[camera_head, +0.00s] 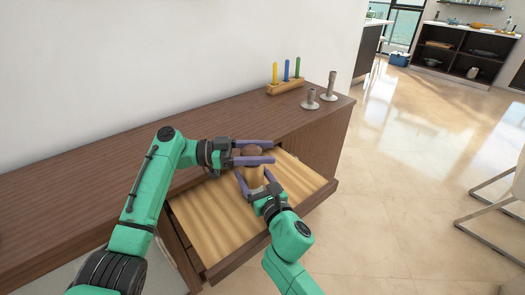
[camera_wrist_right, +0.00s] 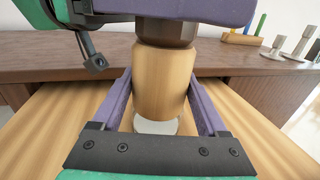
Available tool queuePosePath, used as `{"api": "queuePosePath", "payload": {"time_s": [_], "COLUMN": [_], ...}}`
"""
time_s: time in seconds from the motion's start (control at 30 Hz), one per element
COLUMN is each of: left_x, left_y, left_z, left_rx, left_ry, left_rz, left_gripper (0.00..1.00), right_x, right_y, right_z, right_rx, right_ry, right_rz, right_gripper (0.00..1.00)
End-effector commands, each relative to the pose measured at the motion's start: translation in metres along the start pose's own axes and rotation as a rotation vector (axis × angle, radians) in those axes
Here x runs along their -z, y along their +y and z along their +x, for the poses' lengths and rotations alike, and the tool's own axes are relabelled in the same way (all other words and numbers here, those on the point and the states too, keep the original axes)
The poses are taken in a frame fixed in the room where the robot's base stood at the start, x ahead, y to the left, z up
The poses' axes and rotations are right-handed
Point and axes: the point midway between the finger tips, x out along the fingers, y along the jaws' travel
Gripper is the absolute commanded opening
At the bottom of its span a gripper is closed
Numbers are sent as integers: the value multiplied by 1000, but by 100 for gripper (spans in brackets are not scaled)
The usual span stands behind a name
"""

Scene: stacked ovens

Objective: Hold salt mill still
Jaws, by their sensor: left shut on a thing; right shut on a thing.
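The salt mill (camera_wrist_right: 160,80) stands upright, with a light wooden body, a darker brown top and a pale base. In the head view the salt mill (camera_head: 254,175) is mostly hidden between my grippers. My left gripper (camera_head: 268,151) comes in from the left and is shut around the mill's dark top. My right gripper (camera_head: 257,184) comes from below and is shut on the mill's light body; its purple fingers flank the body in the right wrist view (camera_wrist_right: 160,100). The mill is over the open drawer (camera_head: 215,222); I cannot tell whether its base touches the drawer bottom.
The drawer juts from a dark brown wooden cabinet (camera_head: 100,165). On the cabinet top are a wooden block with yellow, blue and green sticks (camera_head: 285,87) and two grey metal holders (camera_head: 329,88). Open tiled floor (camera_head: 385,200) lies to the right, with a chair (camera_head: 497,190) beyond.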

Motion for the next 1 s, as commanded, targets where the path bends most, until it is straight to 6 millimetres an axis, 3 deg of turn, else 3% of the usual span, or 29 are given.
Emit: {"api": "queuePosePath", "payload": {"time_s": [0.2, 0.23, 0.3, 0.67, 0.77, 1.0], "left_x": [-1, -1, -1, -1, -1, 0], "left_y": [0, 0, 0, 0, 0, 0], "left_z": [0, 0, 0, -6, -23, -88], "left_rx": [1, 1, 2, 2, 4, 6], "left_ry": [-2, -2, -2, -2, -2, -1], "left_rz": [-1, -2, -2, -1, -1, -2], "left_gripper": [10, 77, 97, 97, 97, 97], "right_x": [0, 0, 0, 0, 0, 0], "right_y": [-1, -1, -1, -1, -1, -1], "right_z": [0, 0, 0, 0, 0, 0], "right_rx": [2, 2, 2, 2, 2, 2], "right_ry": [1, 1, 1, 1, 1, 1], "right_rz": [1, 1, 1, 1, 1, 1], "right_gripper": [0, 0, 0, 0, 0, 0]}}
